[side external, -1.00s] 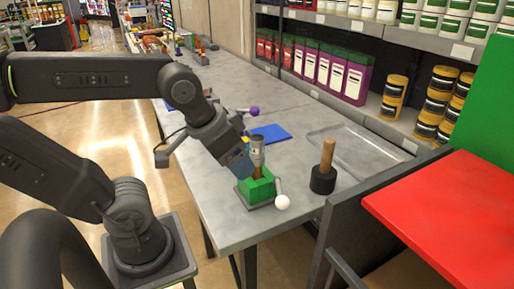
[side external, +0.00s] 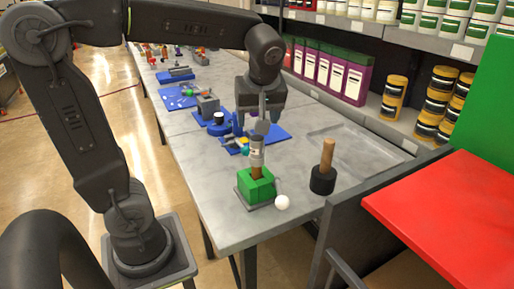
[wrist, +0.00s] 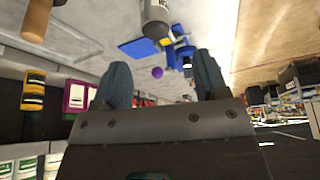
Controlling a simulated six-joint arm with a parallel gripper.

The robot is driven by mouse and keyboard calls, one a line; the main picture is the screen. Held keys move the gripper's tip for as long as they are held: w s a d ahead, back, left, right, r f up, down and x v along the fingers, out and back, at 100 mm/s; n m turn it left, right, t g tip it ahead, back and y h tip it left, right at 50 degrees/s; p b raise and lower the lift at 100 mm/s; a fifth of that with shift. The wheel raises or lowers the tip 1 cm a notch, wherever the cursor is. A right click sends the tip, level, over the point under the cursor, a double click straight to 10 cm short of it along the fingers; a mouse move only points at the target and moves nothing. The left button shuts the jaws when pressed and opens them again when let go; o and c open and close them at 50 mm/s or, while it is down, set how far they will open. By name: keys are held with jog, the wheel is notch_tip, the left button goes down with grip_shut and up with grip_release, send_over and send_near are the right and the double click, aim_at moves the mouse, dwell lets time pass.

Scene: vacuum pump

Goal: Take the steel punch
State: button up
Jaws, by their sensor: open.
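A grey metal cylinder (side external: 257,150) stands upright above a brown piece in a green vise (side external: 256,185). I cannot make out for certain which thing is the steel punch. My gripper (side external: 258,117) points down above and behind the cylinder in the side view. In the wrist view my gripper (wrist: 162,62) has its two dark fingers apart, with nothing clearly held between them. The cylinder (wrist: 155,20) is beyond the fingertips there, at the top of the picture. A grey piece just under the gripper in the side view is too small to tell.
A black-headed mallet with a wooden handle (side external: 325,165) stands right of the vise. The vise handle ends in a white ball (side external: 282,202). Blue parts (side external: 222,125) lie behind. A clear tray (side external: 365,152) is at the right. A red panel (side external: 450,205) fills the near right.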

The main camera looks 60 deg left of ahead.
aim_at(257, 137)
jog(key=x, duration=0.4)
jog(key=shift+f, duration=0.2)
jog(key=shift+d+x, duration=0.2)
jog(key=shift+x, duration=1.1)
jog(key=shift+d+x, duration=0.2)
jog(key=shift+x, duration=1.1)
jog(key=shift+w+f, duration=0.1)
jog(key=shift+f, duration=0.05)
jog(key=shift+c, duration=0.4)
jog(key=c, duration=1.1)
